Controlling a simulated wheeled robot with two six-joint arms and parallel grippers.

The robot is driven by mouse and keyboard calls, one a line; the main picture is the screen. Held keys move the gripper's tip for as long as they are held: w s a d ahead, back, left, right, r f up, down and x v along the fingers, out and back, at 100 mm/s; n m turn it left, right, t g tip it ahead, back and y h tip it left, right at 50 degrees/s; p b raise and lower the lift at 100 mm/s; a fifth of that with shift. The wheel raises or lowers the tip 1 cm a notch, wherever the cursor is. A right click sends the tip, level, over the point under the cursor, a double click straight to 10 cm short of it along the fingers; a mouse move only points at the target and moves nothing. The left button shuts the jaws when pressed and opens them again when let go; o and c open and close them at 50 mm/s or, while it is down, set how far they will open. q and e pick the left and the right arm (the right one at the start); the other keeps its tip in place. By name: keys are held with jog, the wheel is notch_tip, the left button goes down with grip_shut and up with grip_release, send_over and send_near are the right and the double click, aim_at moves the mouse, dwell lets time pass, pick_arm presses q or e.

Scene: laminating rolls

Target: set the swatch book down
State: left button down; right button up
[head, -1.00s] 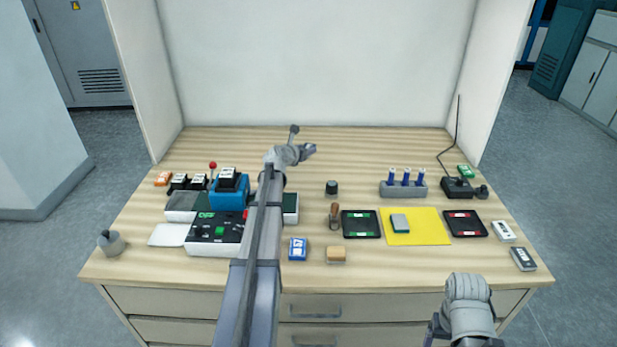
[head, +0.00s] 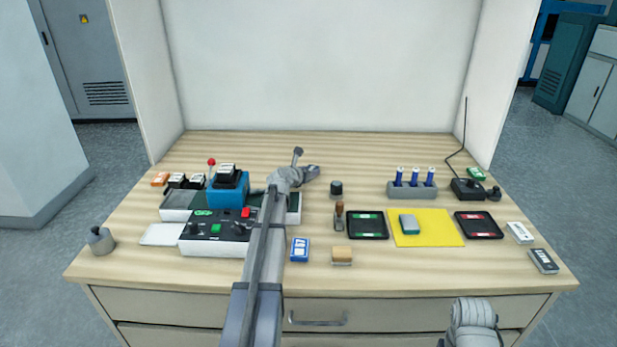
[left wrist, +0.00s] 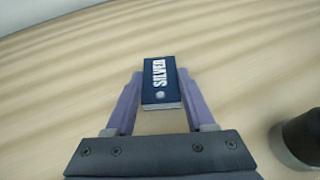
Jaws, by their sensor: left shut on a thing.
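The swatch book (left wrist: 160,83) is a small dark blue block with "SILVER" in white letters. In the left wrist view it sits between the two fingers of my left gripper (left wrist: 155,90), which is shut on it. Bare wood shows around it; I cannot tell whether it touches the table. In the head view my left gripper (head: 314,172) is over the rear middle of the table, left of a dark-topped cylinder (head: 336,188). The book cannot be made out there. Part of my right arm shows at the bottom right, without its gripper.
The table (head: 380,150) has a clear strip at the back. A laminating machine (head: 215,232) with a blue block (head: 228,192) is at left. A rack of blue-capped tubes (head: 411,190), a yellow mat (head: 428,240) and two dark trays (head: 368,226) are at right.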

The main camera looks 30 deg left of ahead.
pick_arm(q)
jog(key=c, duration=0.7)
grip_release()
jog(key=shift+f, duration=0.1)
jog(key=o, duration=0.4)
jog(key=shift+o, duration=0.2)
jog(key=shift+r, duration=0.3)
jog(key=p+v, duration=0.4)
jog(key=v, duration=0.6)
jog(key=shift+s+r, duration=0.1)
jog(key=shift+s, duration=0.2)
jog(key=shift+o, duration=0.2)
jog(key=shift+s+d+r+p, duration=0.1)
jog(key=shift+s+r+p, duration=0.2)
jog(key=shift+s, duration=0.35)
